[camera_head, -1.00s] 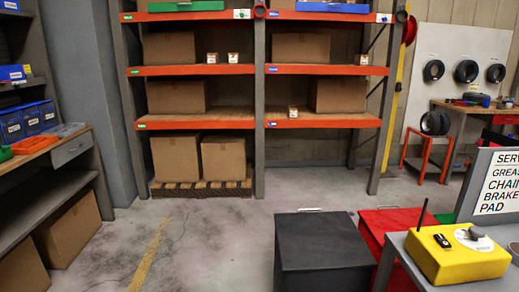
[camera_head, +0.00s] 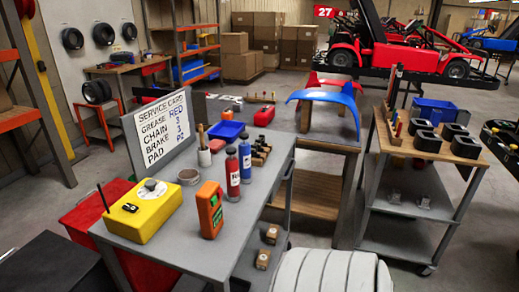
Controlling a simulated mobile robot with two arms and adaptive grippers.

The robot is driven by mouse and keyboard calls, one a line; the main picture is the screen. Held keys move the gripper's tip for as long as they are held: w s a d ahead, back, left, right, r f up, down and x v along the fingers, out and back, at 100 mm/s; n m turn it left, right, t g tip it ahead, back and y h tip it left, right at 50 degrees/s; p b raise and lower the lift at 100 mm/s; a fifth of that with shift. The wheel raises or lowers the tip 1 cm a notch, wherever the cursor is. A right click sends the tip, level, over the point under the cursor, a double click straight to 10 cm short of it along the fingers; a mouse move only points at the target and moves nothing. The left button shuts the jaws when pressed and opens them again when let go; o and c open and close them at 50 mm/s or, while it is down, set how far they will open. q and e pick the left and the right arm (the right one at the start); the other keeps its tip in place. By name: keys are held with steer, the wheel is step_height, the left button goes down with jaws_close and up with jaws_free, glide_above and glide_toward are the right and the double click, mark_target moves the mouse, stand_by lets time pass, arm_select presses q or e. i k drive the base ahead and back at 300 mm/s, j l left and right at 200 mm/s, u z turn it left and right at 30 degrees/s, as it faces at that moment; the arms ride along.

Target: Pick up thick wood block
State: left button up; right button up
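Two more small brown blocks lie on the bench's lower shelf, one farther back (camera_head: 272,233) and one nearer (camera_head: 263,259). They are too small to tell which one is the thick wood block. Neither of my grippers is in view.
The bench also holds a yellow box (camera_head: 143,212), an orange device (camera_head: 209,210), a red bottle (camera_head: 232,174), a blue bottle (camera_head: 245,158) and a sign (camera_head: 161,127). A cart (camera_head: 405,187) with black cups stands right. Grey floor (camera_head: 315,242) shows between them.

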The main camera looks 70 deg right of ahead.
mark_target(272, 232)
steer(key=z, duration=2.3)
steer(key=i+l+u, duration=0.1)
steer(key=i+l, duration=0.2)
steer(key=i+l+u, duration=0.1)
steer(key=i+l, duration=0.2)
steer(key=i+l+u, duration=0.1)
steer(key=i+l, duration=0.2)
steer(key=l, duration=0.2)
steer(key=i+l+u, duration=0.1)
steer(key=i+l, duration=0.15)
steer(key=l, duration=0.2)
